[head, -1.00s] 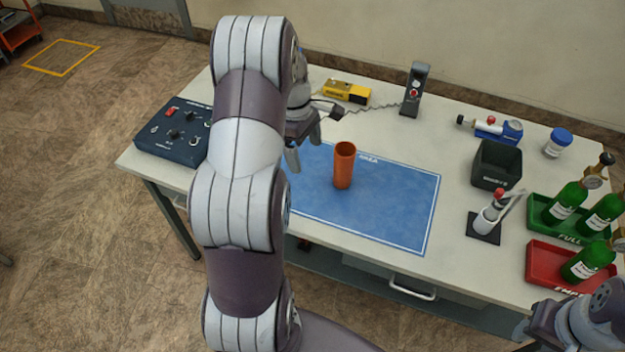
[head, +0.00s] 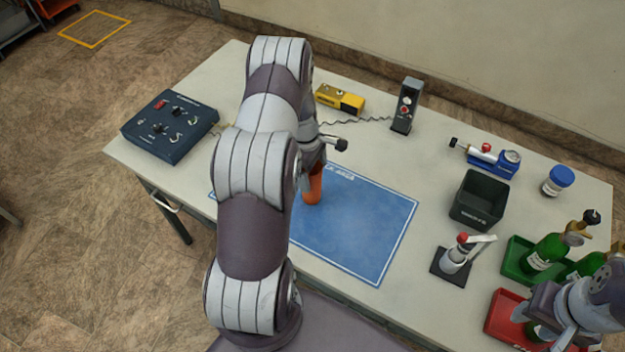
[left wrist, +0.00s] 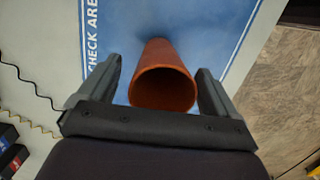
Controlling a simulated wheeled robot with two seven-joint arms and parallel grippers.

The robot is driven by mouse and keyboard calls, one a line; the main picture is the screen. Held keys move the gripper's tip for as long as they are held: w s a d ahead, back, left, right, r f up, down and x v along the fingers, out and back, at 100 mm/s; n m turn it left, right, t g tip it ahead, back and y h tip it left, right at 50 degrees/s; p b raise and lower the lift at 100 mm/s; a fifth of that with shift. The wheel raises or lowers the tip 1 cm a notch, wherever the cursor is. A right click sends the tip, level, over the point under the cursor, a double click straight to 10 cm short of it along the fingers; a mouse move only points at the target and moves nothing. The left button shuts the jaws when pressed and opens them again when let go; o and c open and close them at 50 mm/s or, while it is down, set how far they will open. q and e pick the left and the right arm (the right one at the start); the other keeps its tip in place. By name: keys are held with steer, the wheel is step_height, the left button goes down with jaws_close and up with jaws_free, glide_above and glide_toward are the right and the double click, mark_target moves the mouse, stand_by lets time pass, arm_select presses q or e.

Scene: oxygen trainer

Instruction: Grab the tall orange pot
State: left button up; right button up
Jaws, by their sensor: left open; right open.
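The tall orange pot (head: 313,186) stands on the blue mat (head: 362,228), partly hidden behind my left arm in the head view. In the left wrist view the pot (left wrist: 163,80) shows its open mouth between the two fingers of my left gripper (left wrist: 160,85). That gripper is open, with a finger on each side of the pot and a visible gap at each side. In the head view the left gripper is mostly hidden by its arm. My right gripper (head: 540,325) is at the lower right, over the red tray, and is open.
A dark control box (head: 170,126) is at the table's left. A yellow device (head: 340,99) and a black upright unit (head: 406,106) stand behind the mat. A black bin (head: 480,199), a small stand (head: 453,262) and green bottles (head: 548,252) in trays are to the right.

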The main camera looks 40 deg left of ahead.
arm_select(q)
steer(key=shift+f, duration=0.15)
steer(key=shift+a, duration=0.15)
steer(key=shift+s, duration=0.2)
steer(key=c, duration=0.8)
steer(key=shift+w, duration=0.1)
steer(key=c, duration=0.6)
